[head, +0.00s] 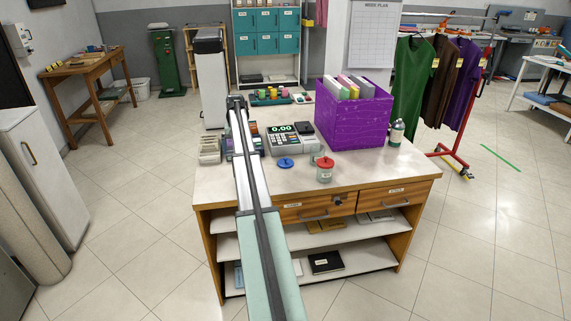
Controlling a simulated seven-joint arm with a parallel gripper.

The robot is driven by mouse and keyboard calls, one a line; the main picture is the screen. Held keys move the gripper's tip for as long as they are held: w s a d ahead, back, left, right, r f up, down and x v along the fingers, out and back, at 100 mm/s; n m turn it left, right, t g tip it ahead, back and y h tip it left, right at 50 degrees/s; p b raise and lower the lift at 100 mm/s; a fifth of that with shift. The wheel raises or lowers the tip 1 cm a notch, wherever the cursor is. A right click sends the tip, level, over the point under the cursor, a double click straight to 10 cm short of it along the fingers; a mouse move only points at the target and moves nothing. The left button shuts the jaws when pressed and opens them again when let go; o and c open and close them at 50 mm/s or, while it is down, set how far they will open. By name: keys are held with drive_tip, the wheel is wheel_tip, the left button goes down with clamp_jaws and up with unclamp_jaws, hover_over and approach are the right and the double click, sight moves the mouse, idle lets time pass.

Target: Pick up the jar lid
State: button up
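A flat blue lid with a small knob (285,163) lies on the counter top, in front of the cash register. To its right stands a small jar (325,176) with a red lid (325,162) on it, near the counter's front edge. My arm reaches forward over the counter, left of both lids. My gripper (236,102) is at its far end, beyond the register and apart from both lids. It is too small to tell whether its fingers are open or shut.
The counter (385,172) also holds a cash register (291,139), a purple file box (354,115), a spray can or bottle (397,132) and a tray of coloured spools (270,97). The front right of the counter top is clear.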

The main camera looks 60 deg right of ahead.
drive_tip(key=s+d+r+m, duration=0.1)
drive_tip(key=s+d+r, duration=0.2)
drive_tip(key=s+d, duration=0.45)
drive_tip(key=s+d+r+m, duration=0.1)
drive_tip(key=s+d+r, duration=0.2)
drive_tip(key=s+d, duration=0.4)
hover_over(286, 161)
drive_tip(key=shift+g, duration=0.3)
drive_tip(key=f, duration=0.9)
drive_tip(key=shift+w+d, duration=0.25)
drive_tip(key=shift+w, duration=0.15)
drive_tip(key=shift+s+f, duration=0.15)
drive_tip(key=shift+f, duration=2.5)
drive_tip(key=shift+c, duration=0.4)
drive_tip(key=c, duration=0.9)
drive_tip(key=shift+o, duration=0.2)
drive_tip(key=shift+r, duration=0.15)
